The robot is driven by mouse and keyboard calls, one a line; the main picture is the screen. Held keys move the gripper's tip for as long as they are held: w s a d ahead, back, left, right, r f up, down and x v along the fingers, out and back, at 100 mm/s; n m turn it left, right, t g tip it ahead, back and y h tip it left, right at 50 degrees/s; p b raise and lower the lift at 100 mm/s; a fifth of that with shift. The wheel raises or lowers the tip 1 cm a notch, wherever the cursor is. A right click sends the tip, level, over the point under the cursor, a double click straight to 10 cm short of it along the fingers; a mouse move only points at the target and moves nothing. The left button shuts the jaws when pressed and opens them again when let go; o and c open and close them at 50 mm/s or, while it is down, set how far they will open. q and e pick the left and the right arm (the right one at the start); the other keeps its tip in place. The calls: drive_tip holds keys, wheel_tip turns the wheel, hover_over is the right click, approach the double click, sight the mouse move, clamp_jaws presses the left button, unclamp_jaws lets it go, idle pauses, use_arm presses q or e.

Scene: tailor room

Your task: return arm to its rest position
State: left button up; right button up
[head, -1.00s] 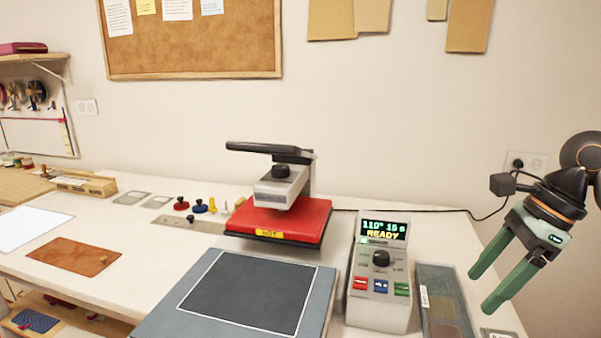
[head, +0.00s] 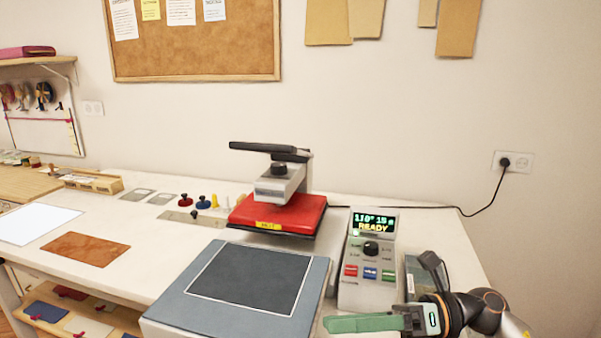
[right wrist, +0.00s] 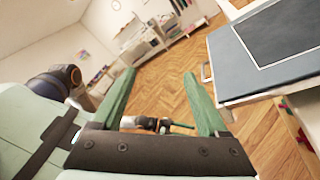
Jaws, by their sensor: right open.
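My right gripper (head: 335,324) is at the bottom right of the head view, in front of the control box, with its green fingers pointing left. In the right wrist view its two green fingers (right wrist: 162,98) are spread apart, with nothing between them but a view of the wooden floor beyond. The wrist and forearm come in from the lower right of the head view.
The heat press with its red plate (head: 277,214) and grey lower platen (head: 170,310) stands on the white table (head: 165,232). The control box (head: 370,258) reads READY. A brown leather piece (head: 85,249) and a white sheet (head: 35,224) lie left.

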drive_tip(key=w+d+f+m+t+h+p, duration=0.1)
drive_tip(key=d+f+m+t+h, duration=0.15)
drive_tip(key=f+m+t, duration=0.55)
drive_tip(key=w+d+f+m+t+h, duration=0.1)
drive_tip(key=m+t+h, duration=0.25)
drive_tip(key=m, duration=0.95)
drive_tip(key=w+d+f+m+t+h+p, duration=0.1)
drive_tip(key=d+f+m+t+h, duration=0.1)
drive_tip(key=f+m+t, duration=0.6)
drive_tip(key=s+d+f+m+g+h, duration=0.2)
drive_tip(key=s+f+m+g+h, duration=0.1)
drive_tip(key=s+f+m+g, duration=0.2)
drive_tip(key=s+d+f+m+g+h, duration=0.3)
drive_tip(key=s+f+m, duration=0.6)
drive_tip(key=s+f, duration=0.4)
drive_tip(key=shift+s+f+m+g+h+p, duration=0.15)
drive_tip(key=shift+f+m+g+h+p, duration=0.2)
drive_tip(key=shift+g+h, duration=0.45)
